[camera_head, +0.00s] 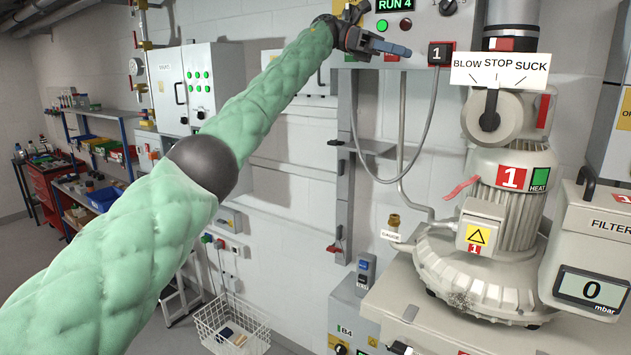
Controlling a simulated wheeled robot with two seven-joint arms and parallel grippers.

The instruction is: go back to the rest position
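My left arm, in a green padded cover, reaches from the lower left up to the top middle. My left gripper (400,50) is at its end, in front of the grey control panel (468,22) at the top. Its blue-grey fingertips point right, toward the panel's black switch marked 1 (440,53), with a small gap in the picture. I see the fingers from the side and cannot tell whether they are open or shut. No held object shows. My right gripper is out of view.
A blower marked 1 (510,178) stands at the right, its selector lever (490,108) upright at STOP. The filter box (604,230) reads 0. The panel display (394,5) reads RUN 4. A white wire basket (230,325) and shelves (95,190) stand lower left.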

